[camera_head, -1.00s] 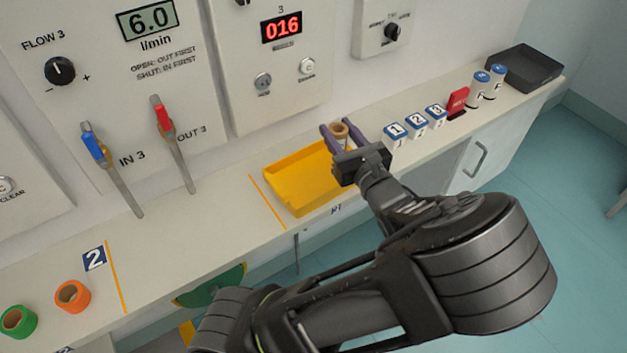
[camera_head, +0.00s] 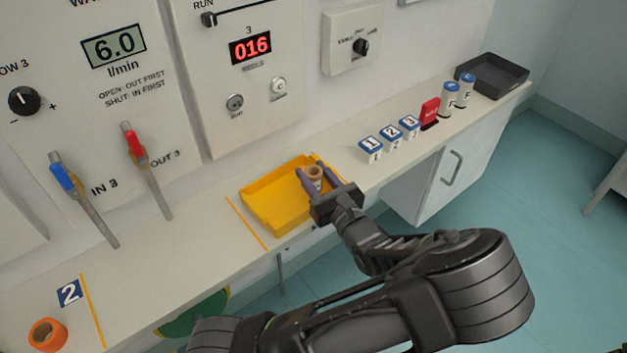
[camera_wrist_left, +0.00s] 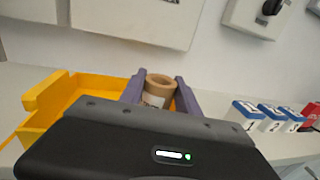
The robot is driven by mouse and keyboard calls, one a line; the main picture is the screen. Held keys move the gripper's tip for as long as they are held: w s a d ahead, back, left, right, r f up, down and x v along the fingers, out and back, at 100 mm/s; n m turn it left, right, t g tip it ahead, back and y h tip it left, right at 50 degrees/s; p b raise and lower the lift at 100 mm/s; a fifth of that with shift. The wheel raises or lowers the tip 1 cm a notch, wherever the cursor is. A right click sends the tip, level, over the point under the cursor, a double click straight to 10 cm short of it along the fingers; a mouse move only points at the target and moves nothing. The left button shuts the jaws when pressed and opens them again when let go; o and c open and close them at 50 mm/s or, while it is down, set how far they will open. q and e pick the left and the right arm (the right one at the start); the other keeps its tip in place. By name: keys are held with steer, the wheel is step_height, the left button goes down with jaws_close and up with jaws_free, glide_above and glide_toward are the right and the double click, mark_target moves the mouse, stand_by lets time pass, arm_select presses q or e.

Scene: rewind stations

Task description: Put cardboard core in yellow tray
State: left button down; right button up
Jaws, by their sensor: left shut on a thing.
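The cardboard core (camera_head: 315,173) is a small brown ring-shaped roll with a pale label. My left gripper (camera_head: 314,178) is shut on it, with one purple finger on each side. The core also shows between the fingers in the left wrist view (camera_wrist_left: 158,90). The yellow tray (camera_head: 266,191) lies on the counter, and the gripper and core are at its right end in the head view. In the wrist view the tray (camera_wrist_left: 62,98) is left of the core. I cannot tell whether the core touches the tray floor. My right gripper is not in view.
Blue-and-white blocks numbered 1, 2, 3 (camera_head: 390,137) stand right of the tray, then a red block (camera_head: 430,112), two white cylinders (camera_head: 458,95) and a black tray (camera_head: 492,75). An orange ring (camera_head: 47,334) lies far left. The wall panel with valve handles (camera_head: 147,170) stands behind.

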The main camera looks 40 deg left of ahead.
arm_select(q)
steer(key=shift+f, duration=1.15)
steer(key=shift+f, duration=0.1)
steer(key=c, duration=0.9)
jaws_free()
steer(key=b+v, duration=0.1)
steer(key=v, duration=1.1)
steer(key=shift+s, duration=0.1)
